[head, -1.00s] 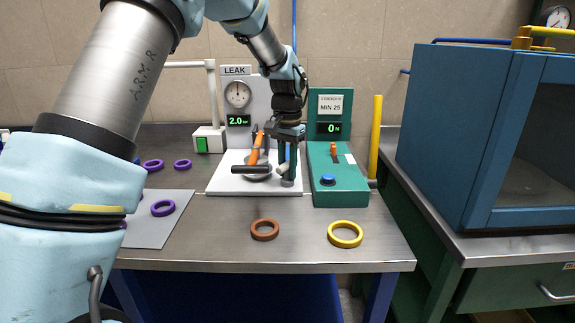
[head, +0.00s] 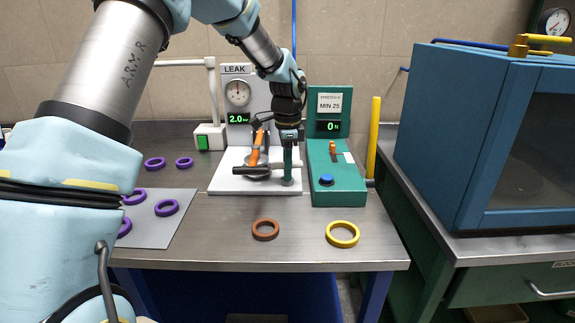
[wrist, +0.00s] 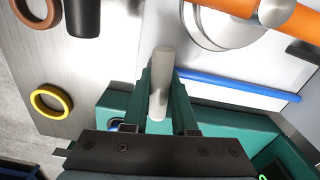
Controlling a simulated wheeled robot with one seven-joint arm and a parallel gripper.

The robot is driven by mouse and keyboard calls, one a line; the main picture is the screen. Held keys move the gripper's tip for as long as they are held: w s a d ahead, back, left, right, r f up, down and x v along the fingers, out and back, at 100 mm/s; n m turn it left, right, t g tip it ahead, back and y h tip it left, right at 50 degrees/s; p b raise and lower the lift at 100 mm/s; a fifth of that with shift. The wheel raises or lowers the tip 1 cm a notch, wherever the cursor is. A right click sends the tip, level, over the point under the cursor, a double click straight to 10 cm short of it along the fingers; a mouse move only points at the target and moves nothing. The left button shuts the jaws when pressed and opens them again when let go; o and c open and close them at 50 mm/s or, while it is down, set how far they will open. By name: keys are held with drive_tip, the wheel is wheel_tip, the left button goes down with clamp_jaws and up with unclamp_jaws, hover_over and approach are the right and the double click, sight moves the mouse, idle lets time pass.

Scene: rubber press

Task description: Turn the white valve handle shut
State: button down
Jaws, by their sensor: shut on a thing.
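The white valve handle (wrist: 161,75) is a pale rounded bar that shows in the wrist view between my two green fingers. My gripper (wrist: 161,92) is shut on it. In the head view my gripper (head: 288,168) points straight down at the right side of the white leak-test base (head: 225,186), over a grey post, and its fingers line up one behind the other. The handle is hidden behind the fingers there. The leak gauge panel (head: 238,75) stands behind, with a dial and a green 2.0 readout.
An orange lever clamp (head: 257,148) with a black grip (head: 247,170) is close left of my gripper. The green stretch tester (head: 340,188) stands to the right. A brown ring (head: 265,230) and a yellow ring (head: 342,235) lie in front. Purple rings are at left.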

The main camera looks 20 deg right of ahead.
drive_tip(key=shift+m, duration=0.6)
drive_tip(key=c, duration=0.8)
unclamp_jaws()
drive_tip(key=shift+o, duration=0.2)
wheel_tip(320, 180, up, 11)
drive_tip(key=shift+f+b, duration=0.1)
drive_tip(key=shift+b, duration=0.8)
